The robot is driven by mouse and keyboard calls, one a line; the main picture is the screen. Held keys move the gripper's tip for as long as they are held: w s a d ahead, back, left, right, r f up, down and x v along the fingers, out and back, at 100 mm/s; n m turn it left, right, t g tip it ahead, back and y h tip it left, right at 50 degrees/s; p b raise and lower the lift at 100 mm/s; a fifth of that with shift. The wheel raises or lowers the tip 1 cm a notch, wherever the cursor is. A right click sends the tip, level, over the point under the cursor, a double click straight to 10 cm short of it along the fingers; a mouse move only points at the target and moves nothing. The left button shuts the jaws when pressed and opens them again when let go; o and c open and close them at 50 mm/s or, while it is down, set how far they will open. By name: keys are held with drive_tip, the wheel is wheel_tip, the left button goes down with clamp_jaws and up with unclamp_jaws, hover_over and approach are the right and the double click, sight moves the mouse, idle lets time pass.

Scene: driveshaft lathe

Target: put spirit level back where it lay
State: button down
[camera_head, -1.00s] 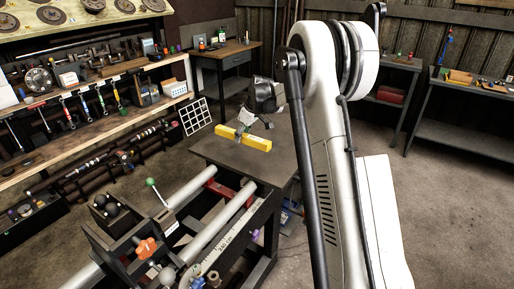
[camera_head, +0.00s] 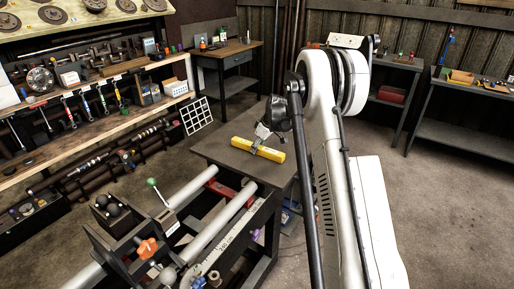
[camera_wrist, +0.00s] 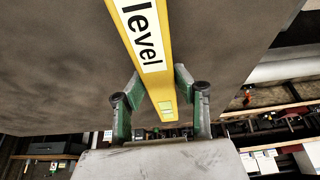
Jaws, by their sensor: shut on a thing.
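The spirit level (camera_head: 268,153) is a yellow bar held over the dark table top (camera_head: 215,150) of the lathe bench. In the wrist view the level (camera_wrist: 150,50) runs between the two fingers, with a white label reading "level". My gripper (camera_head: 260,141) is shut on the level; in the wrist view the gripper (camera_wrist: 160,98) has one green-and-grey finger on each side of it. I cannot tell whether the level touches the table top or hangs just above it. The far end of the level runs out of the wrist view.
The lathe with its bars (camera_head: 190,192) and a green-knobbed lever (camera_head: 152,184) stands in front of the table top. A shelf rack (camera_head: 75,135) with tools is at the left. A small desk (camera_head: 228,50) stands behind. My arm covers part of the right side.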

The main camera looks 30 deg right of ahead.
drive_tip(key=c, duration=1.8)
unclamp_jaws()
drive_tip(key=shift+f, duration=0.2)
drive_tip(key=o, duration=0.4)
drive_tip(key=shift+r, duration=0.1)
drive_tip(key=shift+o, duration=0.2)
